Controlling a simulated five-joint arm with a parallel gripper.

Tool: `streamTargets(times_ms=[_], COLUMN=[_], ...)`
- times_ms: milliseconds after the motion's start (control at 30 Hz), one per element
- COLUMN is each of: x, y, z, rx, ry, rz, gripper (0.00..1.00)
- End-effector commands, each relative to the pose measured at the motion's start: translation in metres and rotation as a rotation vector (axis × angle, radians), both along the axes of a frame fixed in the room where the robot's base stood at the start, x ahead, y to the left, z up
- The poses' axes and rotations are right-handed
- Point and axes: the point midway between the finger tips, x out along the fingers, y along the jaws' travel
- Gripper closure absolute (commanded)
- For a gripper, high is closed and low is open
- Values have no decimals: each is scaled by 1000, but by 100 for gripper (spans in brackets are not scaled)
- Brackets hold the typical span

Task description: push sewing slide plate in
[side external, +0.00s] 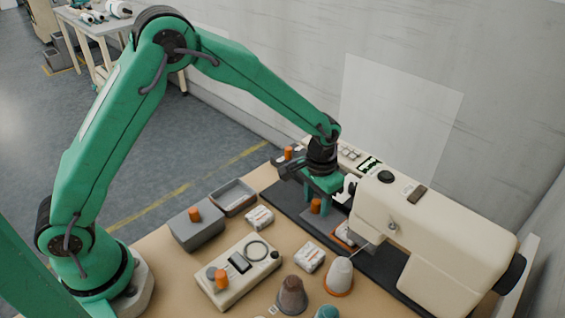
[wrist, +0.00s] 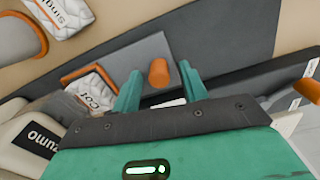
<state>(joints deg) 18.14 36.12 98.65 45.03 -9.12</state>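The sewing machine (side external: 435,225) is cream and stands at the right, its dark bed running under my gripper. The slide plate (wrist: 150,48) is a flat grey plate with an upright orange knob (wrist: 158,73); the knob also shows in the side view (side external: 316,206). My gripper (wrist: 160,78) points down over the plate, its two green fingers apart on either side of the knob. I see gaps between knob and fingers in the wrist view. In the side view my gripper (side external: 317,197) is low at the knob. The plate's near part is hidden behind my gripper.
A white packet in an orange frame (wrist: 88,88) lies beside the plate. On the table are a control box (side external: 238,270) with an orange knob, grey bins (side external: 196,230), white packets (side external: 309,258) and thread cones (side external: 339,275). A wall stands behind the machine.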

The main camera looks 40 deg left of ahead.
Motion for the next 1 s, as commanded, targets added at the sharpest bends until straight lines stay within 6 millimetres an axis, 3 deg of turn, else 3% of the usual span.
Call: streamTargets(times_ms=[367, 800, 1000], x=[0, 0, 0], y=[0, 0, 0], z=[11, 64, 77], rx=[0, 0, 0], ry=[-1, -2, -1], rz=[0, 0, 0], gripper=[57, 57, 57])
